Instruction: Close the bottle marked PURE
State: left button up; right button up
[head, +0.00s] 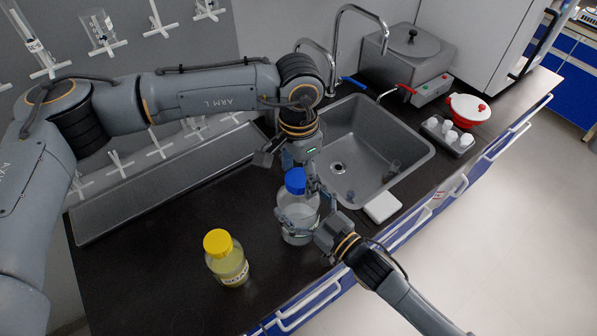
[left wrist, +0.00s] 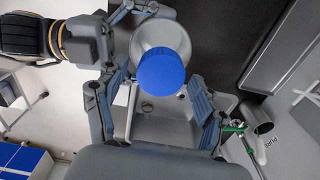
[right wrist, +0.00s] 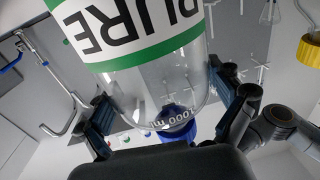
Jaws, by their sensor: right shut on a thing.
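The clear bottle (head: 297,222) stands on the dark counter beside the sink, with a blue cap (head: 295,180) at its top. In the right wrist view its green-striped PURE label (right wrist: 130,30) appears upside down, and the blue cap (right wrist: 178,132) shows at the neck end. My right gripper (head: 305,222) is shut around the bottle body, a finger on each side. My left gripper (head: 302,165) is above the bottle, pointing down. In the left wrist view the blue cap (left wrist: 162,72) lies between its spread fingers, with gaps on both sides. How tightly the cap sits is not visible.
A yellow-capped bottle (head: 227,262) stands on the counter to the left. The sink (head: 395,130) with its tap is behind and right. A white block (head: 383,207) lies near the counter's front edge. Counter around the yellow-capped bottle is free.

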pick_arm(q)
jog(key=shift+r, duration=2.3)
jog(key=shift+c, duration=0.2)
